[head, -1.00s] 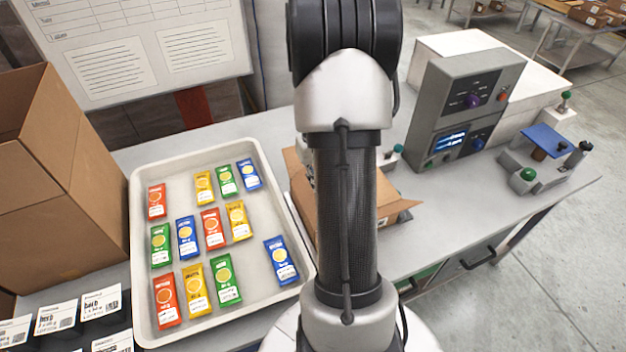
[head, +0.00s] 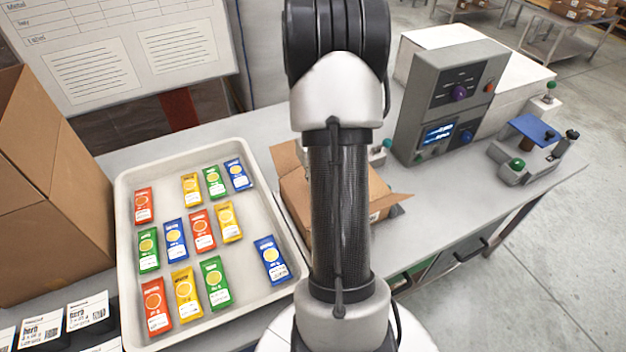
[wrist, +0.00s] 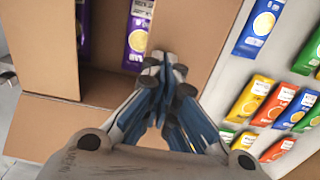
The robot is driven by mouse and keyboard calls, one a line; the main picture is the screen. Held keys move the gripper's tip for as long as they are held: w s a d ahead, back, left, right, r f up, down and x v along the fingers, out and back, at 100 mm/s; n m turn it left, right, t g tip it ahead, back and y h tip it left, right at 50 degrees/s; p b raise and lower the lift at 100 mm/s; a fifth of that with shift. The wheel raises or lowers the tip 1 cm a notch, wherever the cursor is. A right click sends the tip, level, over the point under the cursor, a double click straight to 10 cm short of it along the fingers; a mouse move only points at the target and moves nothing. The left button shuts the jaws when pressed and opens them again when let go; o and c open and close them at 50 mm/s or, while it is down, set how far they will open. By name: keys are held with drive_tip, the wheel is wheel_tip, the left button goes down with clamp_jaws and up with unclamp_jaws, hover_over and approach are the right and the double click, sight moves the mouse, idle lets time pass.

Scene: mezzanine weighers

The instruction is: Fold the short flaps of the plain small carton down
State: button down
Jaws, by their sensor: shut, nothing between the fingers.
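The plain small carton (head: 293,196) stands on the bench, largely hidden behind my arm in the head view. Brown flaps stick out at its left back (head: 286,156) and at its right (head: 390,204). In the wrist view the carton (wrist: 45,45) is open, with purple packets (wrist: 138,35) inside. One flap (wrist: 40,128) spreads outward along the lower left edge, and another (wrist: 190,30) along the right. My gripper (wrist: 165,70) is shut and empty, over the carton's corner between these two flaps. I cannot tell whether it touches the cardboard. The head view hides it.
A white tray (head: 125,255) with several colored packets lies left of the carton. A large open box (head: 60,200) stands farther left. A grey control unit (head: 447,100) and a blue-topped device (head: 535,130) stand at right. Bench space right of the carton is clear.

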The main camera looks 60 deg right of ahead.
drive_tip(key=shift+s+d+f+b, duration=0.2)
drive_tip(key=shift+d+f+b, duration=0.15)
drive_tip(key=shift+f, duration=0.55)
drive_tip(key=shift+f+b, duration=0.35)
drive_tip(key=shift+f, duration=0.15)
drive_tip(key=shift+r, duration=0.15)
wheel_tip(320, 180, up, 9)
drive_tip(key=p, duration=0.7)
